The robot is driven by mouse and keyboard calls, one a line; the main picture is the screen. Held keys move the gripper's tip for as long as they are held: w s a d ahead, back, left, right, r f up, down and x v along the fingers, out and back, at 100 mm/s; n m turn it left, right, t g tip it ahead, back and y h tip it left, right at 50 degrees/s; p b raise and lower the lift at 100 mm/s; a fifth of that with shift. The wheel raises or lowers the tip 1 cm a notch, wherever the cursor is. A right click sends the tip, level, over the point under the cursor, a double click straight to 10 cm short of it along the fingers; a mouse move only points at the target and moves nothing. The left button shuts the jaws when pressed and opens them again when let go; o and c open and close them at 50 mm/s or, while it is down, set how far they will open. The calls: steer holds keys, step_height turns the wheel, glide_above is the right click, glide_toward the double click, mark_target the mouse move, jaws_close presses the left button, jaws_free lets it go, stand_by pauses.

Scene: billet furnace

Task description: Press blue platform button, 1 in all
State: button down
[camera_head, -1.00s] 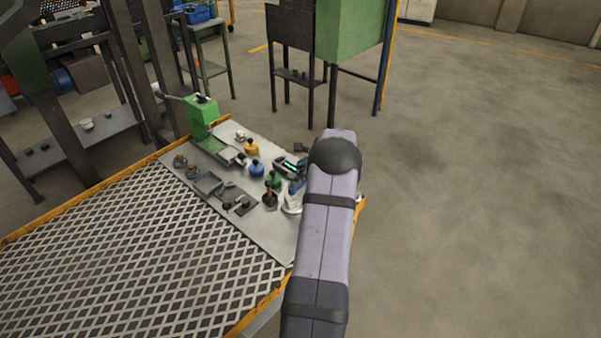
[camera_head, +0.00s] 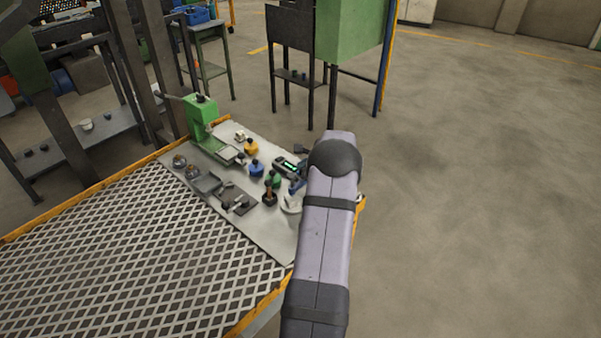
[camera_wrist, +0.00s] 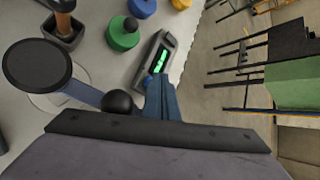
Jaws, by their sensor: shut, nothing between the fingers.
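A blue round base with a dark knob on top (camera_head: 256,168) stands on the bench plate, between a yellow one (camera_head: 251,147) and a green one (camera_head: 273,180). It is the blue platform button as far as I can tell. In the wrist view only part of the blue base (camera_wrist: 142,8) shows at the top edge, beyond the green one (camera_wrist: 122,36). My gripper (camera_wrist: 160,82) shows as narrow blue-grey fingers, shut and empty, apart from the blue base and near a device with a green display (camera_wrist: 153,62). In the head view my arm hides the gripper.
A dark round disc on a blue arm (camera_wrist: 36,66) stands close left of my gripper. A dark pot with a brown handle (camera_head: 269,196) is nearby. A green press (camera_head: 201,118) stands at the plate's far end. Metal mesh (camera_head: 130,255) fills the near left. Open floor lies right.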

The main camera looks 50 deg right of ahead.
steer(key=shift+f+b, duration=0.5)
stand_by(0.7)
steer(key=shift+r, duration=0.1)
steer(key=shift+r+p, duration=0.6)
steer(key=shift+r, duration=0.15)
step_height(320, 180, up, 5)
steer(key=p, duration=0.3)
steer(key=shift+p, duration=0.4)
stand_by(0.6)
